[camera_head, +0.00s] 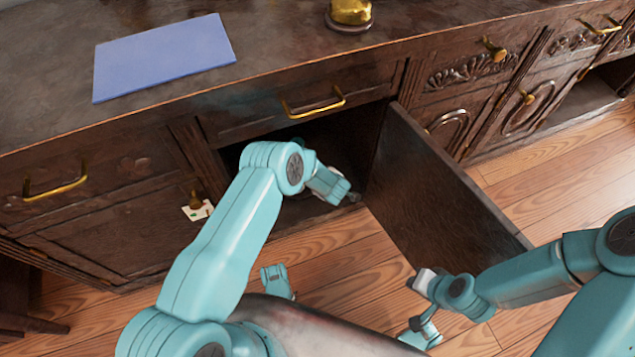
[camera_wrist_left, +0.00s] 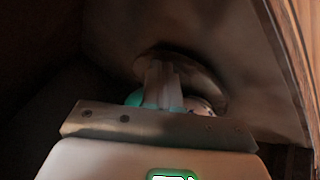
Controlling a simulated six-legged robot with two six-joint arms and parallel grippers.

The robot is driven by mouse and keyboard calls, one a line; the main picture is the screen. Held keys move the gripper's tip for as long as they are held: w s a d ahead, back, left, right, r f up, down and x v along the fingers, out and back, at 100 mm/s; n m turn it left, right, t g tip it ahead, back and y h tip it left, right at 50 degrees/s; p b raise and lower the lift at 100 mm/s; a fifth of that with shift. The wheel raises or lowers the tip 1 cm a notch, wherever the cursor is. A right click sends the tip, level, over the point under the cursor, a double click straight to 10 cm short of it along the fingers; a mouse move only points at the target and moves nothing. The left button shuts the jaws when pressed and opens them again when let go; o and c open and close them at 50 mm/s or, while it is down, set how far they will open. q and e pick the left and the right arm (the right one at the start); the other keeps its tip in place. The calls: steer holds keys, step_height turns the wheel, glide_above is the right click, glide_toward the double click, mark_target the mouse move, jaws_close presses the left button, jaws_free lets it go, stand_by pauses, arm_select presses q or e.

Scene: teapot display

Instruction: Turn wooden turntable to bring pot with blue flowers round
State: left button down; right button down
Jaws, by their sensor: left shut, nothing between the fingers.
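My left arm reaches into the open, dark cabinet compartment (camera_head: 265,150). Its gripper (camera_head: 352,197) is near the right side of the opening. In the left wrist view the gripper (camera_wrist_left: 164,82) is shut and empty, in front of a brownish round disc (camera_wrist_left: 207,80) that looks like the turntable. Whether the fingertips touch it, I cannot tell. A teal rounded thing (camera_wrist_left: 133,99) and a pale rounded thing (camera_wrist_left: 201,105) show partly behind the gripper; they may be pots. No blue flowers can be made out. My right gripper (camera_head: 421,281) is outside, near the door's lower edge; its jaws are unclear.
The cabinet door (camera_head: 425,190) stands open on the right, between my arms. Above, the dark countertop (camera_head: 270,45) holds a blue flat sheet (camera_head: 165,57) and a gold-coloured object (camera_head: 350,12). Brass handles stick out from the drawers. The wood floor (camera_head: 530,185) right of the door is clear.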

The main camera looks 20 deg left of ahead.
arm_select(q)
steer(key=shift+w, duration=1.4)
steer(key=shift+w+a, duration=0.2)
steer(key=shift+w, duration=0.4)
steer(key=shift+w+a, duration=0.15)
steer(key=shift+w, duration=0.45)
arm_select(e)
steer(key=shift+d, duration=0.2)
arm_select(q)
steer(key=shift+w+a, duration=0.1)
steer(key=shift+w, duration=0.1)
steer(key=shift+r, duration=0.1)
arm_select(e)
steer(key=shift+r, duration=0.1)
